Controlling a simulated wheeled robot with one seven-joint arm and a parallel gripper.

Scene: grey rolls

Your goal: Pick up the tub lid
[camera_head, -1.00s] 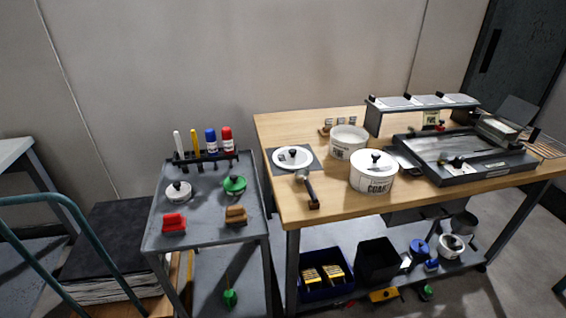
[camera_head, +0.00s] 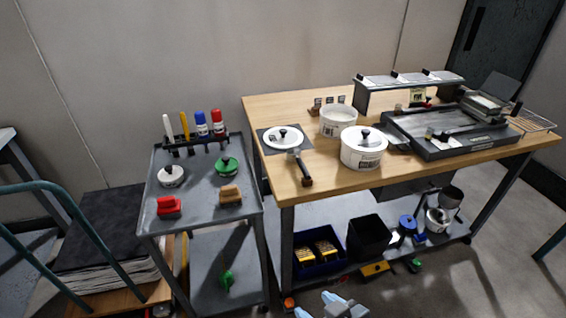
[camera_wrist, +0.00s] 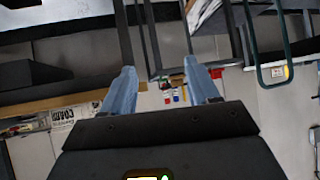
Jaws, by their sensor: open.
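A round white lid with a black knob (camera_head: 283,137) lies on a dark square mat at the left of the wooden table. Right of it stands an open white tub (camera_head: 338,121). A second white tub (camera_head: 362,147), in front of that one, has its white lid with a black knob on. My gripper (camera_head: 333,303) shows at the bottom edge of the head view, well in front of and below the tabletop, with pale blue fingertips. In the wrist view its fingers (camera_wrist: 163,88) are apart with nothing between them. A lettered white tub (camera_wrist: 62,115) appears left of them there.
A black-handled tool (camera_head: 304,170) lies close in front of the mat. A black tray (camera_head: 455,148) and raised shelf (camera_head: 410,80) occupy the table's right. The grey trolley (camera_head: 200,200) at left carries markers, a white knobbed piece, a green one and blocks. Bins sit on the lower shelf.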

